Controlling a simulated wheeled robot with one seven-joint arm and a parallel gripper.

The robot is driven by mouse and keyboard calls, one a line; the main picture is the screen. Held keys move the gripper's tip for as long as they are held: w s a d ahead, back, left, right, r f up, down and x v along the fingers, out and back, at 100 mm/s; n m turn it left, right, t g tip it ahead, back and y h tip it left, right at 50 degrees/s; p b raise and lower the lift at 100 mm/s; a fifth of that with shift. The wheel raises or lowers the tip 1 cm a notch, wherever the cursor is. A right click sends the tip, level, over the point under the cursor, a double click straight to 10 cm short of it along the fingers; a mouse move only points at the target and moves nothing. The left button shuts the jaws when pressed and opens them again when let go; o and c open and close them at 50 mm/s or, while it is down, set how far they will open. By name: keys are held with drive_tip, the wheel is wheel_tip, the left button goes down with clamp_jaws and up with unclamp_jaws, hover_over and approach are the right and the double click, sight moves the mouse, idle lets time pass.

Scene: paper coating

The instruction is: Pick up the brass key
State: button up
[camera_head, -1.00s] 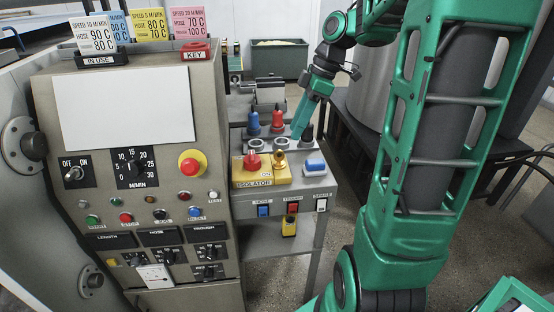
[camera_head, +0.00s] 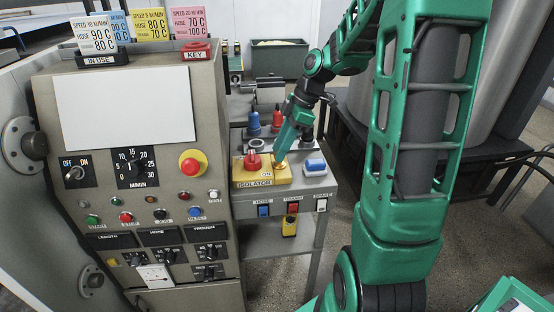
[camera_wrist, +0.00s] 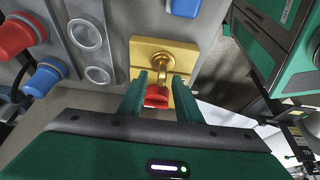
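The brass key (camera_wrist: 163,62) stands in the yellow isolator block (camera_wrist: 192,50) in the wrist view, near the block's upper part. My gripper (camera_wrist: 161,80) is open, with one green finger on each side of the key's lower end. I cannot tell whether the fingers touch it. The isolator's red knob (camera_wrist: 157,97) shows between the fingers, lower down. In the head view, my gripper (camera_head: 280,161) reaches down over the right side of the yellow isolator block (camera_head: 262,180) and hides most of the key. The red knob (camera_head: 253,160) is to its left.
A blue plug (camera_head: 253,123) and a red plug (camera_head: 278,121) stand behind the block. The control panel (camera_head: 130,175) rises at the left. A KEY holder (camera_head: 196,54) is on top of it.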

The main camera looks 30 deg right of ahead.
drive_tip(key=shift+w+a+f, duration=0.1)
drive_tip(key=shift+a+f, duration=0.15)
drive_tip(key=shift+f, duration=0.4)
clamp_jaws()
drive_tip(key=shift+r, duration=0.1)
